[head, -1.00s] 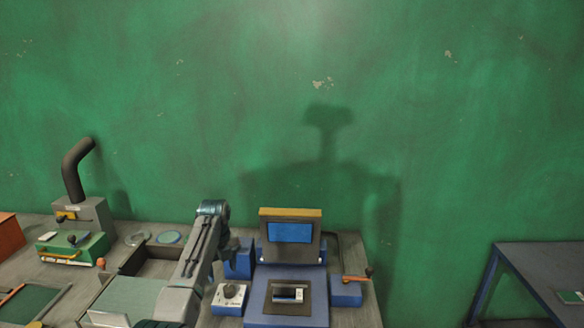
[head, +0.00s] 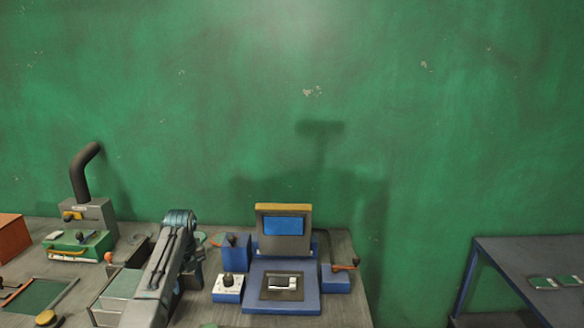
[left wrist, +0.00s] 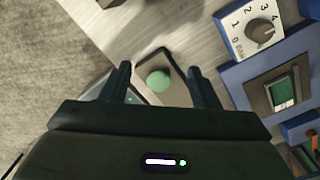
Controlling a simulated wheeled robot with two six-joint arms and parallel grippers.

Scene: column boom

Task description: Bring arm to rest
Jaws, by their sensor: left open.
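My left arm (head: 168,270) reaches in from the bottom left over the bench in the head view. My left gripper (head: 190,277) is partly hidden behind the arm's links there. In the left wrist view its two dark fingers (left wrist: 160,72) stand apart with nothing gripped between them. A round green disc (left wrist: 158,81) shows between the fingers, beyond them, next to a dark strip. My right gripper is in neither view.
A blue machine (head: 283,272) with a screen (head: 284,226) and a dial box (head: 228,288) stands right of the arm. A green box machine (head: 80,243) with a black pipe (head: 84,172) stands at left. A blue table (head: 515,255) holds green boards (head: 556,282). Green wall behind.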

